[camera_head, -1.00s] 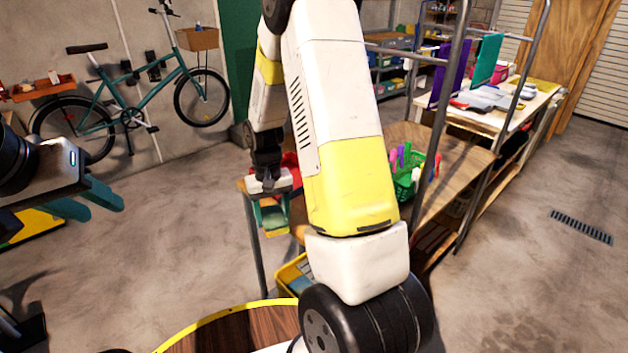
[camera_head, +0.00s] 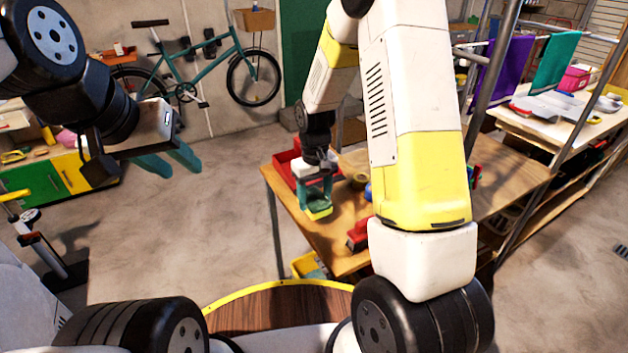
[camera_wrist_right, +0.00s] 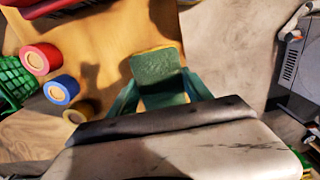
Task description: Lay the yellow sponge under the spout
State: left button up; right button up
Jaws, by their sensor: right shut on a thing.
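The sponge (camera_wrist_right: 158,72) has a green scouring face and a yellow edge in the right wrist view. In the head view its yellow part (camera_head: 319,212) shows below the fingers of my right gripper (camera_head: 315,194). The right gripper is shut on the sponge over the left part of the wooden table. I cannot tell whether the sponge touches the tabletop. My left gripper (camera_head: 168,163) is empty, its teal fingers apart, in the air left of the table. I cannot make out a spout in either view.
A red bin (camera_head: 283,169) stands at the table's back left. Red (camera_wrist_right: 40,58), blue (camera_wrist_right: 62,91) and brownish (camera_wrist_right: 77,112) rolls lie near a green basket (camera_wrist_right: 14,82). A red object (camera_head: 357,236) is near the table's front edge. My raised right arm hides much of the table.

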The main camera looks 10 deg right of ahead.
aim_at(320, 196)
jog(key=w, duration=0.1)
jog(key=w+d, duration=0.1)
jog(key=w, duration=0.1)
jog(key=w+d, duration=0.1)
jog(key=shift+w+d+f, duration=0.2)
jog(key=shift+w+f, duration=0.05)
jog(key=shift+w, duration=0.15)
jog(key=shift+f, duration=1.75)
jog(key=shift+f, duration=0.15)
jog(key=o, duration=1.3)
